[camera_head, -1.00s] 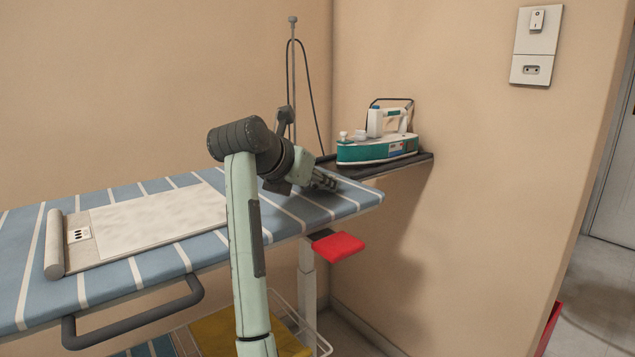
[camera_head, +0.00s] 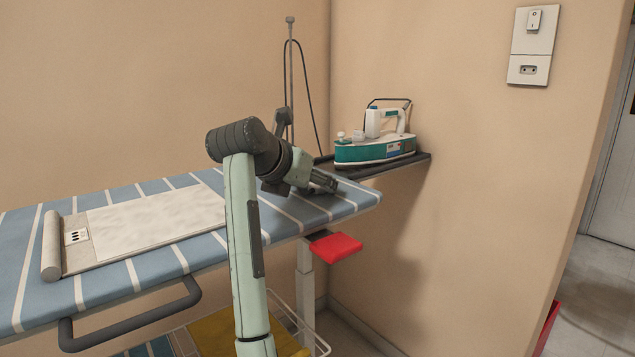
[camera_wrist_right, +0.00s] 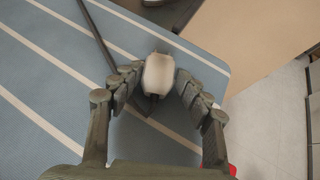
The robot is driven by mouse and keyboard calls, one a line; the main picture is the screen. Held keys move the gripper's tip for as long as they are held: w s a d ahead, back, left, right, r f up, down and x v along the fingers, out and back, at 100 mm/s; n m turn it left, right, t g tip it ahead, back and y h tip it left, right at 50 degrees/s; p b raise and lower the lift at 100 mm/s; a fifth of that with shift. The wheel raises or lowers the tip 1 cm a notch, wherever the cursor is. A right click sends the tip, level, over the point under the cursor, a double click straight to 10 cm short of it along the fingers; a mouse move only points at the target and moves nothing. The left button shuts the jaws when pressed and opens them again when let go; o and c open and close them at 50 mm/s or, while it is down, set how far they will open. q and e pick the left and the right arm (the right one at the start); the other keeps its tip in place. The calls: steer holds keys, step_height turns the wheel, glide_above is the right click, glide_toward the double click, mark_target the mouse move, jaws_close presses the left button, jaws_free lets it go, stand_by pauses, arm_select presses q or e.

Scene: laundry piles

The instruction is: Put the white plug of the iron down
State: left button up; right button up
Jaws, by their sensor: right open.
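The white plug (camera_wrist_right: 158,74) shows in the right wrist view, between the fingertips of my right gripper (camera_wrist_right: 157,88). The fingers are open, one on each side of it and very close. The plug is over the striped blue ironing board (camera_head: 150,270), near its right end; I cannot tell whether it rests on the cloth. A dark cord (camera_wrist_right: 97,30) crosses the board nearby. In the head view my right gripper (camera_head: 326,182) is low over the board, and the plug cannot be made out there. The teal and white iron (camera_head: 375,148) stands beyond the board. My left gripper is out of view.
The iron stands on a dark rest (camera_head: 405,165) at the board's right end. A thin upright pole (camera_head: 291,80) with a cable rises behind. A pale cloth (camera_head: 155,222) lies on the board's left part. A red piece (camera_head: 336,247) juts out below the board's edge.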

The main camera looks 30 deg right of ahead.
steer(key=shift+w+a+r+p, duration=0.1)
steer(key=shift+a+p, duration=0.1)
steer(key=shift+p, duration=0.2)
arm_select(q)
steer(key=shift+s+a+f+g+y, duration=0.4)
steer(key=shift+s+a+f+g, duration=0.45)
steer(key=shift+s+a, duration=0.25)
arm_select(e)
steer(key=v, duration=1.2)
steer(key=shift+d+r, duration=0.15)
steer(key=shift+r, duration=0.15)
